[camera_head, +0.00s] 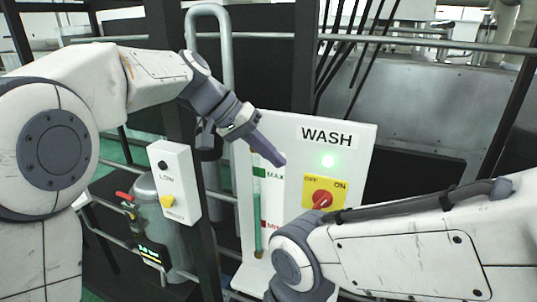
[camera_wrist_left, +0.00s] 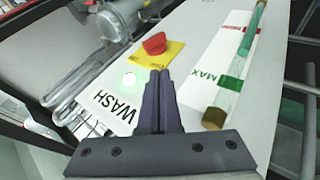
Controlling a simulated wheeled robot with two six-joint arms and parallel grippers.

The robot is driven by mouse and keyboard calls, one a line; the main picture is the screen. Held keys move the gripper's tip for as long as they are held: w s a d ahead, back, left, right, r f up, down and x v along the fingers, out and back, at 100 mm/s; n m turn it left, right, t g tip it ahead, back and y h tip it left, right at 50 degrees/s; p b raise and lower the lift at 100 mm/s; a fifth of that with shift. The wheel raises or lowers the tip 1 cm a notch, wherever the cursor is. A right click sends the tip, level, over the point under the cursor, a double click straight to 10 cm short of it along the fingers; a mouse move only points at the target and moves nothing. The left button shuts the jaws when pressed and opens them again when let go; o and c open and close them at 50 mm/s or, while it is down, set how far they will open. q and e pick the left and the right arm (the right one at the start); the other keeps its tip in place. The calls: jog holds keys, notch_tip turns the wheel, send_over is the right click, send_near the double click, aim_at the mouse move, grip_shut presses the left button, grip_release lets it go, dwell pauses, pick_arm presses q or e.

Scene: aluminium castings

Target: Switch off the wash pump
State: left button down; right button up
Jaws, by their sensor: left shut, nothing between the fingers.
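The white WASH panel (camera_head: 355,150) stands upright ahead of me. On it, a red rotary knob (camera_head: 322,199) sits on a yellow plate (camera_head: 311,183) marked OFF at left and ON at right. Its exact pointing direction is hard to tell. A green lamp (camera_head: 327,161) above it is lit. My left gripper (camera_head: 282,160) is shut and empty, in front of the panel, up and left of the knob. In the left wrist view, the closed fingertips (camera_wrist_left: 161,74) appear close to the yellow plate, with the red knob (camera_wrist_left: 154,43) just beyond; contact cannot be told.
A sight tube (camera_head: 258,200) with MAX and MIN marks runs down the panel's left side. A white LOW box (camera_head: 174,182) with a yellow knob is on a dark post to the left. My right forearm crosses the lower right, before the panel's lower part.

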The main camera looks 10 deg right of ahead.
pick_arm(q)
jog(key=shift+v, duration=1.05)
pick_arm(e)
jog(key=shift+f, duration=0.1)
pick_arm(q)
jog(key=shift+s+d+r, duration=0.15)
jog(key=shift+d, duration=0.05)
pick_arm(e)
jog(key=c, duration=0.5)
jog(key=shift+f+b, duration=0.3)
jog(key=shift+b, duration=0.05)
grip_shut()
pick_arm(q)
jog(key=s+a+f+y, duration=0.3)
jog(key=s+a+f, duration=0.2)
jog(key=s+f, duration=0.6)
jog(key=s+a+f+m+y+b, duration=0.1)
jog(key=s+a+f+y, duration=0.3)
jog(key=s+f, duration=0.7)
jog(key=s+a, duration=0.1)
jog(key=s, duration=0.3)
jog(key=shift+s+f, duration=0.3)
jog(key=shift+s, duration=0.1)
pick_arm(e)
jog(key=shift+f, duration=0.6)
pick_arm(q)
jog(key=shift+s+a, duration=0.1)
jog(key=shift+a, duration=0.05)
pick_arm(e)
jog(key=shift+s, duration=0.15)
